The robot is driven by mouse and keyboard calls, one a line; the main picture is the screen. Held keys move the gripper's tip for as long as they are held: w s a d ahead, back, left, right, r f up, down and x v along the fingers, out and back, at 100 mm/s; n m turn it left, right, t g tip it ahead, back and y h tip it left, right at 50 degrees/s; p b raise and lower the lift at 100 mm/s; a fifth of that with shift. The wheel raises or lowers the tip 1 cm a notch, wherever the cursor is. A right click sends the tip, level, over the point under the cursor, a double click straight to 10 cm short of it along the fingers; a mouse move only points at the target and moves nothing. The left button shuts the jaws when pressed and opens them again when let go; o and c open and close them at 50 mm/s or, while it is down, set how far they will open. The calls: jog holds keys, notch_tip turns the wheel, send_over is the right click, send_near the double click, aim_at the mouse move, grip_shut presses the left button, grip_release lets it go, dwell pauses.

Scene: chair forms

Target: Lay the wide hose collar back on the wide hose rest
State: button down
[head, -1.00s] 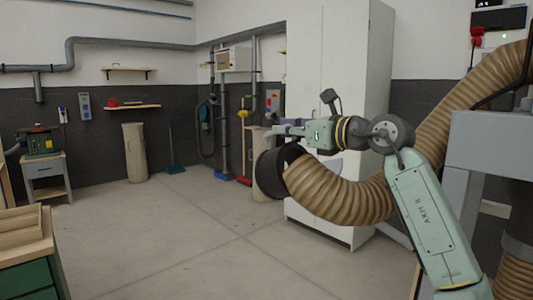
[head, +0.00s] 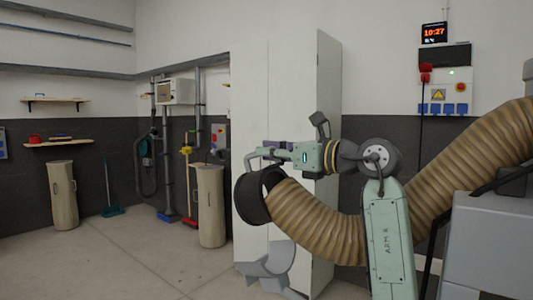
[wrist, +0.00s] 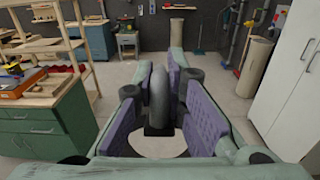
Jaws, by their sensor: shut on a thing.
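The wide hose collar (head: 250,198) is a black ring on the end of a thick tan ribbed hose (head: 322,225). My gripper (head: 262,156) is shut on the collar's grey handle and holds it in the air. In the wrist view my gripper (wrist: 160,95) has its purple pads on either side of the upright grey handle (wrist: 159,88). A grey cradle-shaped piece (head: 270,262), which looks like the wide hose rest, shows below the collar in the head view. It is empty, and its lower part is cut off by the frame.
A tall white cabinet (head: 288,110) stands behind my arm. A grey box-like machine (head: 490,235) is at the right, near the hose. A beige cylinder (head: 210,205) stands left of the cabinet. The wrist view shows a green drawer bench (wrist: 45,115).

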aim_at(276, 186)
jog(key=shift+s+f, duration=0.1)
jog(key=shift+f, duration=0.85)
notch_tip(276, 186, down, 6)
jog(key=shift+r, duration=0.15)
jog(key=shift+f+b, duration=1.2)
jog(key=shift+f, duration=0.6)
jog(key=c, duration=1.6)
grip_release()
jog(key=shift+o, duration=0.2)
jog(key=shift+f, duration=0.1)
notch_tip(276, 186, up, 10)
jog(key=shift+r, duration=0.1)
